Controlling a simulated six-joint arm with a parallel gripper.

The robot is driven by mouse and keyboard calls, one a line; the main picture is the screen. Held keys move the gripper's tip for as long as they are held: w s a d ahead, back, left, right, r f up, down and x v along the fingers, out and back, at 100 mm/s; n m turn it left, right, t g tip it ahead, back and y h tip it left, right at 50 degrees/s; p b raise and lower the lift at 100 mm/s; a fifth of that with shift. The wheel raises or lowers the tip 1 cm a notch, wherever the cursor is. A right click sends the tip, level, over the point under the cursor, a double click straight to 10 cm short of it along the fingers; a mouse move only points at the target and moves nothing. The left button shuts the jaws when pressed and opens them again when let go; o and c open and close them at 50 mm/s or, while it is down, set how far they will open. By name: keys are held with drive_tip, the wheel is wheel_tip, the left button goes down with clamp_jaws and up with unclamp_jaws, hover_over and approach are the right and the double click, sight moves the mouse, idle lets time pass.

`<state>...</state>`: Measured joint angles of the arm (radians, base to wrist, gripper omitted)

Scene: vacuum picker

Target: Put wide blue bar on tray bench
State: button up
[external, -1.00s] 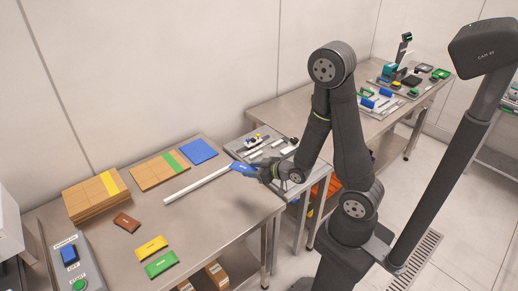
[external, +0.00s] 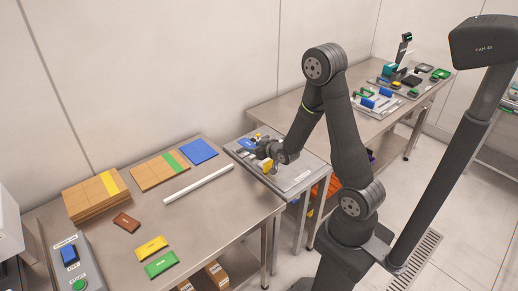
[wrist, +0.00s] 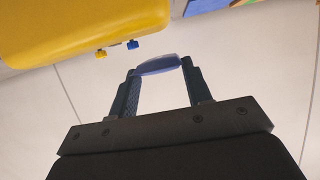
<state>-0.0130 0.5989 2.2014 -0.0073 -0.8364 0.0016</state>
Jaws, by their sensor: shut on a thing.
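My gripper (external: 262,148) is shut on the wide blue bar (wrist: 158,66), which lies across between the two fingertips in the wrist view. In the external view the blue bar (external: 247,144) shows at the far side of my gripper, over the small bench with grey trays (external: 302,184), which I take as the tray bench. I cannot tell whether the bar touches the bench. A yellow body (wrist: 80,25) fills the upper left of the wrist view, close to the camera. My wrist hides part of the bench top.
On the large table at left lie a white rod (external: 198,185), a blue square plate (external: 198,151), cardboard boxes (external: 92,193) and yellow, green and brown flat pieces. A control box (external: 72,262) stands front left. The tray bench's front right looks clear.

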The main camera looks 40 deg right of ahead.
drive_tip(key=s+a+r+n+g+y, duration=0.15)
drive_tip(key=s+a+n+y, duration=0.3)
drive_tip(key=s+a, duration=0.8)
hover_over(232, 211)
drive_tip(key=shift+t+y, duration=0.25)
drive_tip(key=shift+y, duration=0.1)
drive_tip(key=f, duration=0.6)
drive_tip(key=shift+d+f, duration=0.2)
drive_tip(key=shift+d, duration=0.1)
drive_tip(key=shift+a+f, duration=0.2)
drive_tip(key=shift+a, duration=0.15)
drive_tip(key=shift+f, duration=2)
drive_tip(key=o, duration=1.1)
drive_tip(key=shift+f, duration=0.1)
drive_tip(key=shift+c, duration=0.2)
